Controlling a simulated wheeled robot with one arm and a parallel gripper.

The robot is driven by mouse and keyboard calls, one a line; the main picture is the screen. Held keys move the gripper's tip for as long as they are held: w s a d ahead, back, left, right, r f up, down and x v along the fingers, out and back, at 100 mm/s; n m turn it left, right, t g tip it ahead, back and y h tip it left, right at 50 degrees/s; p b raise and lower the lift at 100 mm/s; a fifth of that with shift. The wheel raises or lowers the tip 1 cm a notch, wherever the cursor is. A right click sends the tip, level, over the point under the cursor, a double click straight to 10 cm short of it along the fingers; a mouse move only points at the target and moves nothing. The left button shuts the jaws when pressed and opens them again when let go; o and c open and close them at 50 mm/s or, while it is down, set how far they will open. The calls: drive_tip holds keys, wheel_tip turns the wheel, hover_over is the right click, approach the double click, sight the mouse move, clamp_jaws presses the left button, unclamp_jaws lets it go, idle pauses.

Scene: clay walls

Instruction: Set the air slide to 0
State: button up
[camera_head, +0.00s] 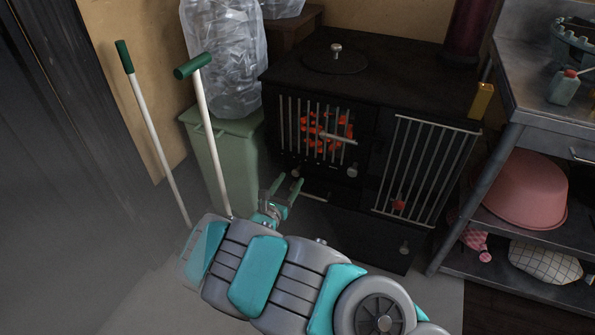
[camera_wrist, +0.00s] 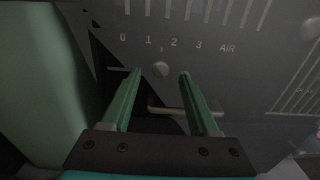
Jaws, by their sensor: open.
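The air slide is a small round grey knob (camera_wrist: 161,69) on the dark front of the black stove (camera_head: 340,85). In the wrist view it sits under a printed scale (camera_wrist: 174,43) reading 0, 1, 2, 3, AIR, between 1 and 2. The knob also shows small in the head view (camera_head: 296,173). My gripper (camera_wrist: 157,76) is open, its two green fingers pointing at the stove front, one on each side of the knob in the picture. I cannot tell how far the tips are from the panel. My gripper also shows in the head view (camera_head: 287,184).
A horizontal bar handle (camera_wrist: 180,111) lies below the knob, partly behind my fingers. A green bin (camera_head: 215,150) stands close on the left, with white-handled tools before it. A barred fire door (camera_head: 318,130) with glowing coals is above. A metal shelf (camera_head: 545,125) stands right.

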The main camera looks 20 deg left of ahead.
sight(295, 174)
drive_tip(key=shift+w+d, duration=0.2)
drive_tip(key=shift+w, duration=2.05)
clamp_jaws()
